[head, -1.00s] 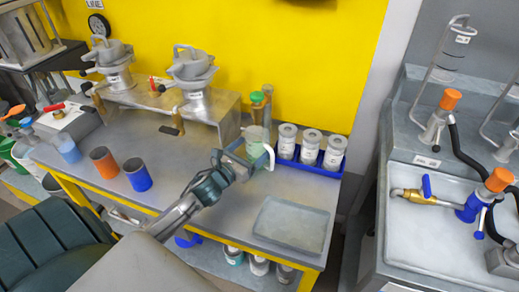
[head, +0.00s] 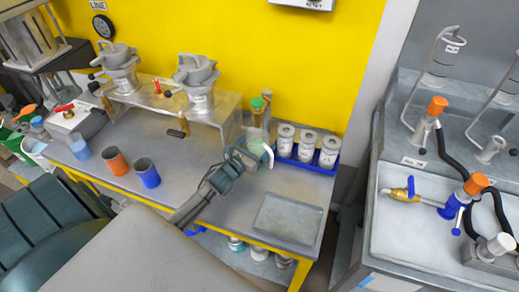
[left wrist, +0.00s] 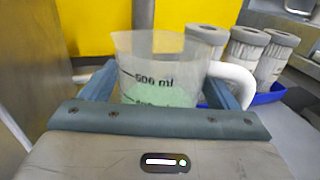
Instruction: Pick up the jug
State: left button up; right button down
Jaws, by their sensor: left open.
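The jug (head: 259,147) is a clear measuring jug with a white handle. It stands on the steel bench in the head view, partly hidden behind my left gripper (head: 248,152). In the left wrist view, the jug (left wrist: 152,65) is upright, with "500 ml" marked on it and pale green contents low down. My left gripper (left wrist: 160,92) is open, with one finger on each side of the jug. The handle is on the right, beside the right finger. I cannot tell whether the fingers touch the jug. My right gripper is out of view.
A blue tray (head: 322,167) with white-labelled canisters is close right of the jug. A green-topped bottle (head: 257,104) stands behind it. A flat grey tray (head: 288,218) lies front right. Orange (head: 116,162) and blue (head: 147,173) cups stand left. Agitators (head: 196,82) stand behind.

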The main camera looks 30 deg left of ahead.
pick_arm(q)
jog(key=c, duration=0.9)
jog(key=shift+c, duration=1)
jog(key=shift+r, duration=0.2)
